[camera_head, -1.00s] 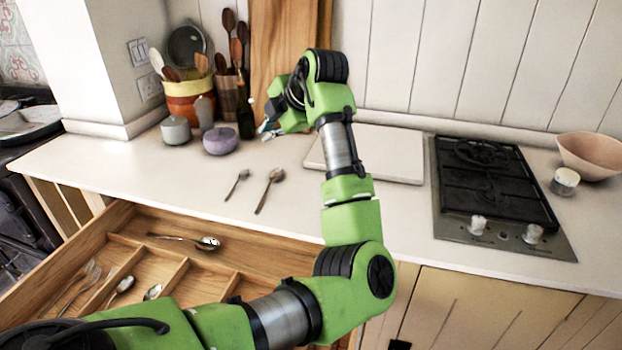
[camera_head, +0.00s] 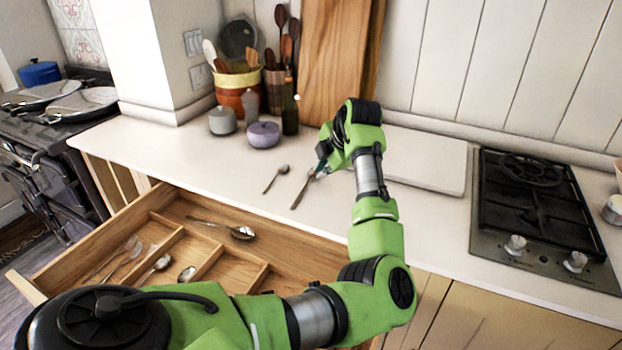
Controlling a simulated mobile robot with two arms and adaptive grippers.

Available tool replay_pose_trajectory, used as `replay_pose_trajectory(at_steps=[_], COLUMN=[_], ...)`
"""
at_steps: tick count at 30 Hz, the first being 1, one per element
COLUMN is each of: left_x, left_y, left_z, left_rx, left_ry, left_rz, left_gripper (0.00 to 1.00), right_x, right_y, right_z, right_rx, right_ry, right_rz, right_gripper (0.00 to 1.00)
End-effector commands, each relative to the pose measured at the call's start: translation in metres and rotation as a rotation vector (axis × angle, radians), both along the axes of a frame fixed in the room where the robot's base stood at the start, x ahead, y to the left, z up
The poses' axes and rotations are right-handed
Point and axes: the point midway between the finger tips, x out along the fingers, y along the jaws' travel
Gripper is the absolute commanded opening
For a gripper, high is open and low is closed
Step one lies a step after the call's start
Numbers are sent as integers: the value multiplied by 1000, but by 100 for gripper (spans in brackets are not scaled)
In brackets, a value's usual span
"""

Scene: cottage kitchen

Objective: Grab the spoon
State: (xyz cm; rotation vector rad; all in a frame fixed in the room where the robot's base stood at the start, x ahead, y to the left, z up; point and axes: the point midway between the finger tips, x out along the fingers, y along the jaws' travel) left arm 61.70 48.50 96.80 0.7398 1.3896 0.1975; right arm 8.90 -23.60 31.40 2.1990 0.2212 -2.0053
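Two spoons lie on the white countertop: a small spoon (camera_head: 276,179) on the left and a larger spoon (camera_head: 303,190) just right of it. My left gripper (camera_head: 319,166) is at the bowl end of the larger spoon, with its fingertips pointing down and left. The fingertips partly cover that bowl. Whether they touch it or are shut on it is too small to tell. Another metal spoon (camera_head: 240,232) lies in the back compartment of the open wooden drawer (camera_head: 322,248). My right gripper is not in view.
Behind the spoons stand a grey pot (camera_head: 222,121), a purple pot (camera_head: 263,135), a dark bottle (camera_head: 290,110) and a utensil crock (camera_head: 237,90). A white board (camera_head: 425,160) and a black hob (camera_head: 535,205) lie to the right. The open drawer holds more cutlery.

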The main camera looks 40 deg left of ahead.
Motion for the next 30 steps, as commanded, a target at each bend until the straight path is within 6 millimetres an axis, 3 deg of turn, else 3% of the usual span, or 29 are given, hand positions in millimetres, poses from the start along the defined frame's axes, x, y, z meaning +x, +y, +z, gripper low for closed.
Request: replay_pose_trajectory(at_steps=[8, 14, 15, 30], left_x=[7, 7, 7, 6], left_y=[15, 15, 15, 18], left_z=[-24, -24, -24, -21], left_rx=[0, 0, 0, 1], left_ry=[0, -1, -1, -1], left_rz=[-1, -1, -1, -1], left_gripper=[7, 7, 0, 0], right_x=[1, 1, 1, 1], right_y=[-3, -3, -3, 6], right_z=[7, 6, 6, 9], right_rx=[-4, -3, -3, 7], right_ry=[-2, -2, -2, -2], right_rz=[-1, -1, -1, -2], right_gripper=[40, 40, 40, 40])
